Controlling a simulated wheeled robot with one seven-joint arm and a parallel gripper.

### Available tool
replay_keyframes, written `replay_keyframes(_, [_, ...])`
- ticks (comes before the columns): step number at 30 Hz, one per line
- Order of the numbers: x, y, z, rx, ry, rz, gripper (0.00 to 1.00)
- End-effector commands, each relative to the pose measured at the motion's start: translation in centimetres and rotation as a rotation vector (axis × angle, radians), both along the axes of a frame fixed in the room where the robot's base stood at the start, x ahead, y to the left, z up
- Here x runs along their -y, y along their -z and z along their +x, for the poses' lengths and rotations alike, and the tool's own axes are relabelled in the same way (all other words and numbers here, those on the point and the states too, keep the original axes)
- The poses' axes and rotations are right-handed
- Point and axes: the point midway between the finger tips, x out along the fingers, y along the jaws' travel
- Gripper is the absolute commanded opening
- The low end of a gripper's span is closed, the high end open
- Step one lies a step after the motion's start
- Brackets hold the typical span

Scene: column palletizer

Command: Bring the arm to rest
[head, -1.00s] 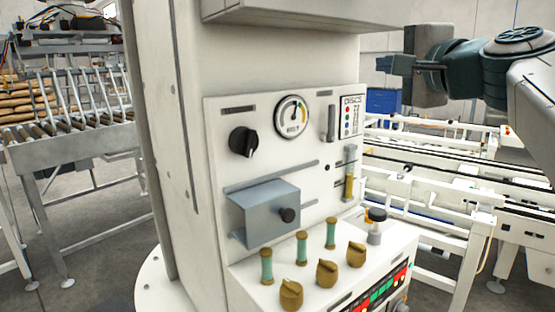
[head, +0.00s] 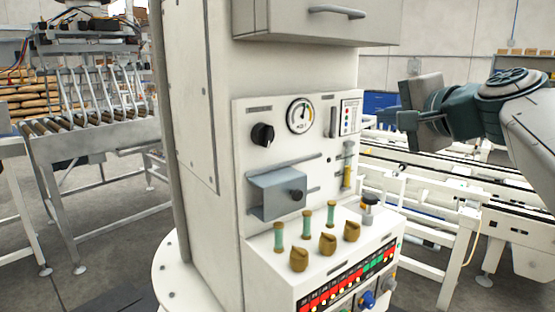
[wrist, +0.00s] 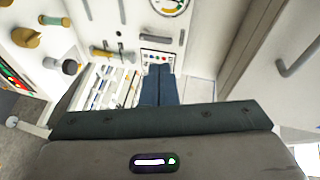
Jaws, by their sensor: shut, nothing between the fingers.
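My gripper (head: 388,114) is at the right of the head view, pointing left toward the white control column (head: 200,150). It is apart from the column's panel, with nothing held. In the wrist view my gripper's dark fingers (wrist: 158,88) are together and empty, with the panel beyond them. The arm is bent in from the right edge of the head view.
The panel carries a gauge (head: 300,115), a black knob (head: 262,135), a grey-blue box cover (head: 277,193) and brass knobs (head: 327,243). A handled cabinet (head: 315,22) juts out above. White conveyors (head: 430,185) lie behind the arm; a roller conveyor (head: 90,135) stands left.

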Motion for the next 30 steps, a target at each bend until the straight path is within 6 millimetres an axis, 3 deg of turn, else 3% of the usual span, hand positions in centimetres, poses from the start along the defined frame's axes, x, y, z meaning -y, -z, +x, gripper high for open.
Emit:
replay_keyframes(4, [-1.2, 3.9, 0.4, -0.120, -0.053, -0.112, 0.00])
replay_keyframes(8, [-2.8, 8.5, -0.4, -0.246, -0.132, -0.261, 0.00])
replay_keyframes(11, [-4.5, 12.9, -2.5, -0.367, -0.231, -0.430, 0.00])
replay_keyframes(15, [-6.2, 19.2, -7.4, -0.533, -0.414, -0.720, 0.00])
replay_keyframes(18, [-6.4, 22.4, -10.9, -0.616, -0.537, -0.901, 0.00])
replay_keyframes(24, [-6.0, 25.6, -15.0, -0.696, -0.685, -1.119, 0.00])
replay_keyframes(30, [-5.8, 26.1, -15.5, -0.706, -0.707, -1.149, 0.00])
